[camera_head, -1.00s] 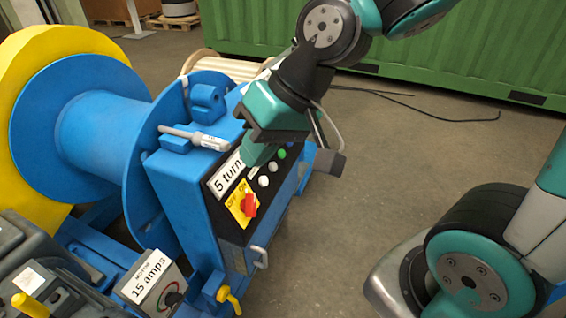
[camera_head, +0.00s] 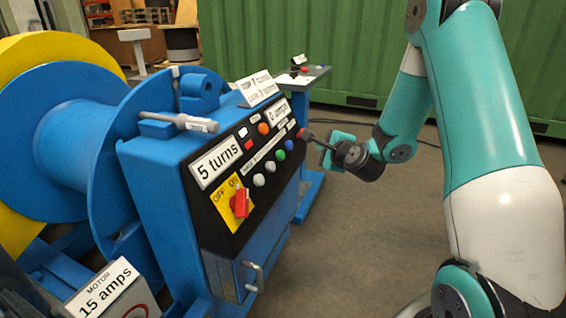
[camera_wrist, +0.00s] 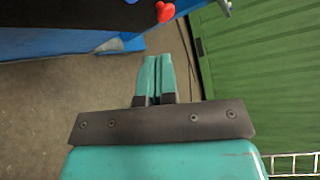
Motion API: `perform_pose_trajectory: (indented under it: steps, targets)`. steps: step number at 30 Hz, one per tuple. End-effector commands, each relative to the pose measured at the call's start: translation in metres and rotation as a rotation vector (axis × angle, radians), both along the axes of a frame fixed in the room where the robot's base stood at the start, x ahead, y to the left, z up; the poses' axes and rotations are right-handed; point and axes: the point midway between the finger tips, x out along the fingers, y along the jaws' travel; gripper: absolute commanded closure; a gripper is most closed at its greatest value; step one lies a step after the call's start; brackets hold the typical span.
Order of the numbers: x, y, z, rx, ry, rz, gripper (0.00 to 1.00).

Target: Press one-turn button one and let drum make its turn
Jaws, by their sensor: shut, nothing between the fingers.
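The blue drum (camera_head: 75,140) stands at the left with yellow behind it, and no rope shows on its core. The black control panel (camera_head: 219,213) has white buttons (camera_head: 258,180), a green button (camera_head: 279,155) and a blue button (camera_head: 289,145). Their small lettering is too small to read, so I cannot tell which is one-turn button one.
A red switch (camera_head: 239,203) sits on a yellow plate, and a red knob (camera_wrist: 165,12) is at the panel's edge. A handle (camera_head: 251,278) sticks out below. A motor box (camera_head: 107,293) reads "15 amps". A green container (camera_head: 360,60) stands behind. Floor right of the panel is clear.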

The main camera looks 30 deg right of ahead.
Motion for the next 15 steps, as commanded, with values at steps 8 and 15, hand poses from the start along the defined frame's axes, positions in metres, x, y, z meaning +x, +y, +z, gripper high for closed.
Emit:
perform_pose_trajectory:
  steps: [8, 15]
  targets:
    - [0.001, 0.001, 0.001, -0.002, 0.001, 0.003, 1.0]
    - [0.013, 0.012, -0.003, -0.001, 0.005, 0.007, 1.0]
